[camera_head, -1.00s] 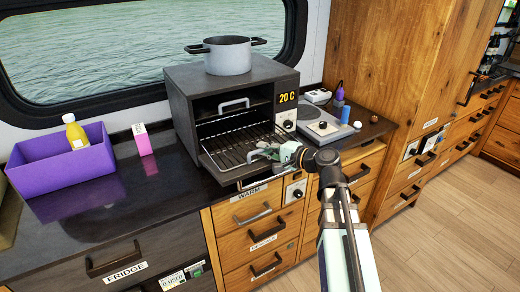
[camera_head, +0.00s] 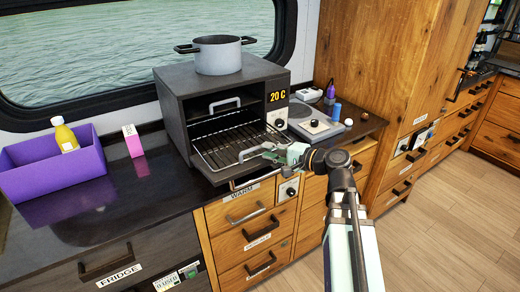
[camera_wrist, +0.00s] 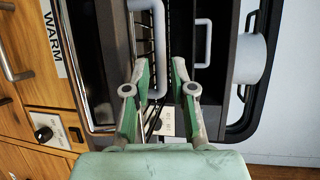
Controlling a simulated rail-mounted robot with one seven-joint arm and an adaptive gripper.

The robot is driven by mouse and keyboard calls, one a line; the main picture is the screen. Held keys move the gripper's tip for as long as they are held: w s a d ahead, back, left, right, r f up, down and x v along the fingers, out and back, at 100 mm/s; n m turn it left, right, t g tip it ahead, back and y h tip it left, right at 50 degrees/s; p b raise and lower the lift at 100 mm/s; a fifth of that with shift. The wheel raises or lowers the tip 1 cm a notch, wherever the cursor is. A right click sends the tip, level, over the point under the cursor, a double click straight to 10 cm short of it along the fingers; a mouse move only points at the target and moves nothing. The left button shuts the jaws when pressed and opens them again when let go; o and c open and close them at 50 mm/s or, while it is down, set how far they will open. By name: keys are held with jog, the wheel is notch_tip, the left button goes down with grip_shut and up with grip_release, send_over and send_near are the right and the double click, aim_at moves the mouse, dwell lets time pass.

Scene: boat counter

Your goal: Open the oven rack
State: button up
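The dark oven (camera_head: 175,105) stands on the counter with its front open. Its wire oven rack (camera_head: 225,138) shows in the opening, above the lowered front panel. In the wrist view a thick pale handle bar (camera_wrist: 158,35) lies in front of the rack wires (camera_wrist: 178,25). My gripper (camera_head: 255,152) is at the front right of the rack. In the wrist view my gripper (camera_wrist: 162,62) has its two fingers apart, with the bar between them, close beside the left finger. I cannot tell whether they touch.
A grey pot (camera_head: 217,55) stands on the oven. A purple bin (camera_head: 55,170) and a pink box (camera_head: 133,140) are on the left counter. A hotplate (camera_head: 315,122) and small items are to the right. Drawers (camera_head: 248,205) lie below.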

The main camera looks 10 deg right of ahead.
jog(key=v, duration=0.6)
jog(key=shift+s+d, duration=0.2)
jog(key=shift+d, duration=0.05)
jog(key=shift+r, duration=0.1)
jog(key=s+d+f+n+g+h, duration=0.1)
jog(key=s+f+g+h, duration=0.15)
jog(key=f, duration=0.95)
jog(key=s+f+n+g+h, duration=0.2)
jog(key=s+f+g, duration=0.1)
jog(key=f, duration=1)
jog(key=s+d+f+n+g+h, duration=0.1)
jog(key=s+f+g+h, duration=0.2)
jog(key=f, duration=0.9)
jog(key=s+a+f+n+g+h, duration=0.2)
jog(key=s+f+n+g, duration=0.1)
jog(key=s+f, duration=0.9)
jog(key=s+a+f+n+g+h, duration=0.2)
jog(key=s+f+g, duration=0.4)
jog(key=s+f, duration=0.6)
jog(key=s+a, duration=0.1)
jog(key=s, duration=0.7)
jog(key=shift+s+f+n, duration=0.2)
jog(key=shift+f+n, duration=0.1)
jog(key=shift+n, duration=0.1)
